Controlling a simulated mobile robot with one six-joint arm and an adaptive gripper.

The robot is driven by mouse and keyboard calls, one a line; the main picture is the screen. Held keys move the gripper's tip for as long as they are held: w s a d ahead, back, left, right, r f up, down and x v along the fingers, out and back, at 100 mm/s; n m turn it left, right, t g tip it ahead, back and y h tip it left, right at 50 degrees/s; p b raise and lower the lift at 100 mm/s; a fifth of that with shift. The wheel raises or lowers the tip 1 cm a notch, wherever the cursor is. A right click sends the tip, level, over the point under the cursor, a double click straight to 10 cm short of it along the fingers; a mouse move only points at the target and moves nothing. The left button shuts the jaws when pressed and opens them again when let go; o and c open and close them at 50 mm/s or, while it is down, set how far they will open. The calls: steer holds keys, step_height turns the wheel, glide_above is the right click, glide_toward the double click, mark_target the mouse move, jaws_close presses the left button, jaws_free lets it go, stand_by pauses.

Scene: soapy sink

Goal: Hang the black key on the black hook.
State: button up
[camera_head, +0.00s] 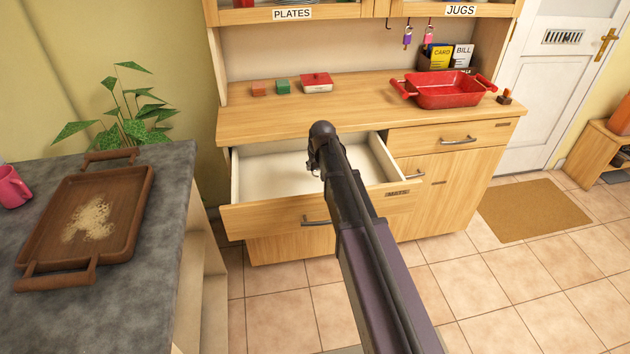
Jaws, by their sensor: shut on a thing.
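My gripper (314,164) is over the open drawer (270,171), its fingers small and partly hidden by my dark arm. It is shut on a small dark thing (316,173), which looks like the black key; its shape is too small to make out. The black hook (388,23) hangs bare under the upper cupboard, left of two hanging keys. It is well above and to the right of my gripper.
A purple key (407,38) and a pink key (428,36) hang beside the hook. A brown tray (140,205) lies on the left counter.

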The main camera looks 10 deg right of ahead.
mark_target(314, 180)
steer(key=shift+f, duration=0.1)
stand_by(0.3)
steer(key=shift+f+b, duration=2.3)
steer(key=shift+f, duration=0.2)
steer(key=o, duration=0.9)
steer(key=shift+o, duration=0.2)
steer(key=p+v, duration=1.2)
steer(key=v, duration=0.2)
steer(key=shift+d+f, duration=0.1)
steer(key=s+f+m+g, duration=0.1)
steer(key=s+g, duration=0.3)
steer(key=s, duration=1.9)
steer(key=shift+a+f+g, duration=0.2)
steer(key=shift+a+g, duration=0.1)
steer(key=shift+a, duration=0.1)
